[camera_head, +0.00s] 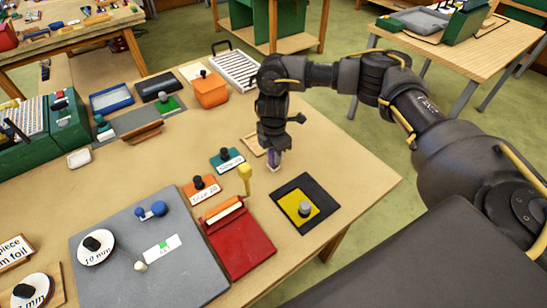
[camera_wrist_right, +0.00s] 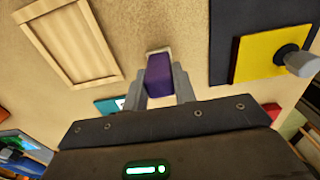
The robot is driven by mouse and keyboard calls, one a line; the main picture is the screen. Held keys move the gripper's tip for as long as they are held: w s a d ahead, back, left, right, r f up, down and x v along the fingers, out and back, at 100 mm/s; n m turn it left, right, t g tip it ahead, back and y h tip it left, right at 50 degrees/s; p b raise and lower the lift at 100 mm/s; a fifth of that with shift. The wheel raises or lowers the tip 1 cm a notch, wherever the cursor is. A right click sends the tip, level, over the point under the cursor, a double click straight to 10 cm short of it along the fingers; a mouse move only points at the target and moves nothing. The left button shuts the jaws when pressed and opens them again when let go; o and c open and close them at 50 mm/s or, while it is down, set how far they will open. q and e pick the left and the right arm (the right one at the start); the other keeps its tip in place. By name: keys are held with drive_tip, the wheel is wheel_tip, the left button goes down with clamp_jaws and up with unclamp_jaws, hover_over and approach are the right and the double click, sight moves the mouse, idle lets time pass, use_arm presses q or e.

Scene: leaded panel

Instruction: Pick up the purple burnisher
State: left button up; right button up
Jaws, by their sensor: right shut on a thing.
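The purple burnisher (camera_head: 274,159) is a small purple block with a pale end. It sits between the fingertips of my right gripper (camera_head: 272,153), over the middle right part of the table. In the right wrist view the burnisher (camera_wrist_right: 159,76) shows between the two grey fingers of the right gripper (camera_wrist_right: 168,88), which are shut on it. I cannot tell whether its lower end touches the table. My left gripper is not in view.
A wooden tray (camera_wrist_right: 71,42) lies close beside the burnisher. A black mat (camera_head: 323,192) with a yellow plate (camera_head: 290,205) and grey knob lies nearer the front. Teal (camera_head: 226,168) and orange (camera_head: 193,192) labelled blocks and a red board (camera_head: 240,250) are to the left.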

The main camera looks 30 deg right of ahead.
wheel_tip(320, 180, up, 10)
drive_tip(key=shift+b, duration=0.6)
